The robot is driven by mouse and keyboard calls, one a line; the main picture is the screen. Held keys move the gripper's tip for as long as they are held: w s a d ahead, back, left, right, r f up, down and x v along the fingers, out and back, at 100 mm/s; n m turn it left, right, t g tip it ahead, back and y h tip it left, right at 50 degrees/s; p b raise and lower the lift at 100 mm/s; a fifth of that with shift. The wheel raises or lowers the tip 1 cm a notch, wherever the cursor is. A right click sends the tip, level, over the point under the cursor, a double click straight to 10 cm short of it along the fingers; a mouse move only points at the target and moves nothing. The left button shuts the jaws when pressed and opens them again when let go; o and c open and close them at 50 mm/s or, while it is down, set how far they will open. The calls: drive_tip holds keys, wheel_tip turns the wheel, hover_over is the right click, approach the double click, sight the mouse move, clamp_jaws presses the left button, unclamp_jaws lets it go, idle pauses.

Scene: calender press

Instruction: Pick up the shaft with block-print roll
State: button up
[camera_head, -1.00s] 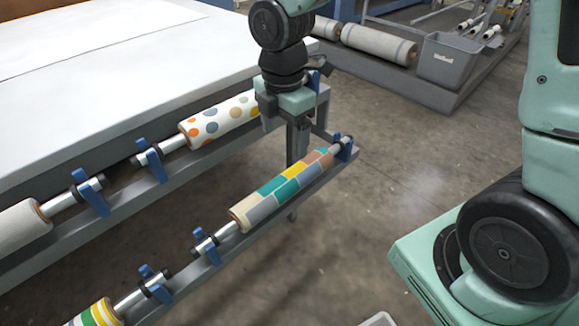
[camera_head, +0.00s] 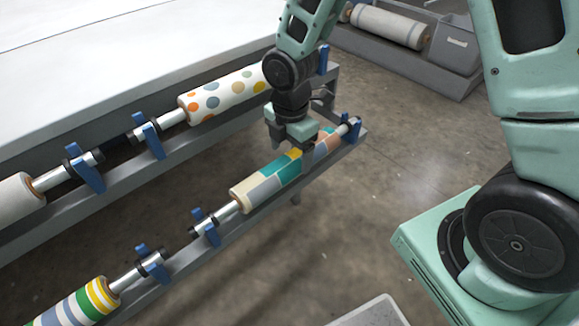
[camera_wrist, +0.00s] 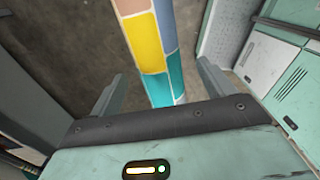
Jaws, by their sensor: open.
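The block-print roll (camera_head: 264,184) has cream, grey, teal, yellow and salmon blocks. Its shaft rests in blue brackets on the lower front rail, with silver ends showing at both sides. My gripper (camera_head: 298,148) is over the right half of the roll and hides part of it. In the wrist view the roll (camera_wrist: 150,45) runs lengthwise between the two spread fingers of my gripper (camera_wrist: 162,85). The fingers are open and hold nothing. I cannot tell whether they touch the roll.
A dotted roll (camera_head: 222,95) lies on the upper rail close behind my arm. A striped roll (camera_head: 83,304) lies on the lower rail at the left. Blue brackets (camera_head: 207,228) stick up along the rails. Open floor (camera_head: 400,160) lies to the right.

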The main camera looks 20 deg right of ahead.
sight(289, 157)
wheel_tip(289, 157, down, 5)
drive_tip(key=shift+w+b, duration=0.1)
drive_tip(key=shift+b, duration=0.2)
drive_tip(key=c, duration=1.4)
drive_tip(key=shift+r, duration=0.1)
